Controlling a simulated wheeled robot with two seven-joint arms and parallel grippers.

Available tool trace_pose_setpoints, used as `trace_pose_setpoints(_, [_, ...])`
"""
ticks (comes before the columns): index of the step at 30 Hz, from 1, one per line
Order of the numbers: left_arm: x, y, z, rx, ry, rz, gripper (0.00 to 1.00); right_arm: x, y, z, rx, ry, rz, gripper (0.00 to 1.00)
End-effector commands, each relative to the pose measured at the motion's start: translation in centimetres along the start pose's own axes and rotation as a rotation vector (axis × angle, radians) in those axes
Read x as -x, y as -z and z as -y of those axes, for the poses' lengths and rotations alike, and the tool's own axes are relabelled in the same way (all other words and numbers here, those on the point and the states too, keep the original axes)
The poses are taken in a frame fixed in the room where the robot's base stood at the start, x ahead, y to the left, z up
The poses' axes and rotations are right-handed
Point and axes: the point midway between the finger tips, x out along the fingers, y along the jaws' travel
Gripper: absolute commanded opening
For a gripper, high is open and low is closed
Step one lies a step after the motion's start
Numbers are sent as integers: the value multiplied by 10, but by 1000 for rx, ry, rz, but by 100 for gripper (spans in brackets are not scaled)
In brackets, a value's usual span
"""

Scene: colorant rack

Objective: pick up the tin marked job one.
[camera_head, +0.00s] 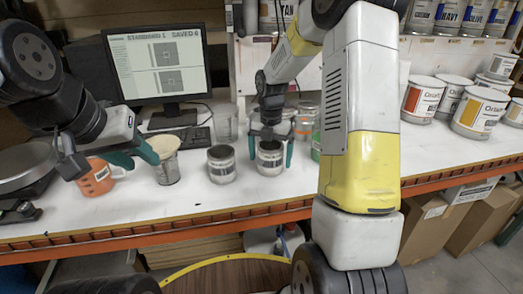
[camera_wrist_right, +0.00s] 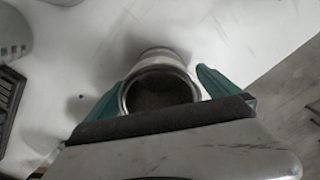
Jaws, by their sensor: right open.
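Two small grey tins with dark open tops stand upright on the white bench in the head view: a left tin (camera_head: 221,164) and a right tin (camera_head: 270,158). Their labels are too small to read, so I cannot tell which is marked job one. My right gripper (camera_head: 271,152) points down with its teal fingers on either side of the right tin. In the right wrist view this tin (camera_wrist_right: 158,88) lies between the open fingers, with a gap visible at the right finger. My left gripper (camera_head: 137,158) is at the left, its teal fingertips apart, above an orange cup and beside a metal cup.
The orange cup (camera_head: 96,178) and metal cup (camera_head: 166,160) stand left of the tins. A monitor (camera_head: 158,65) and keyboard (camera_head: 182,136) are behind. Clear containers (camera_head: 225,122) stand behind the tins. Large paint cans (camera_head: 478,112) stand at the right. Bare bench lies in front.

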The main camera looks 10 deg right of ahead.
Motion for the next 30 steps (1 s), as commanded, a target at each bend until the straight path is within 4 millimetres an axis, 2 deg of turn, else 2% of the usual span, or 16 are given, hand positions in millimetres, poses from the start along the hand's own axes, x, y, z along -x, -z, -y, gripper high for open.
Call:
trace_pose_setpoints(4, [0, 0, 0, 0, 0, 0, 36, -18, 0, 0, 1, 1, -1, 100])
trace_pose_setpoints(12, [0, 0, 0, 0, 0, 0, 36, -22, 0, 0, -1, -1, 1, 100])
trace_pose_setpoints(14, [0, 0, 0, 0, 0, 0, 36, -21, 0, 0, -1, -1, 1, 90])
trace_pose_setpoints(22, [0, 0, 0, 0, 0, 0, 36, -21, 0, 0, -1, -1, 1, 37])
trace_pose_setpoints(30, [0, 0, 0, 0, 0, 0, 36, -20, 0, 0, -1, -1, 1, 37])
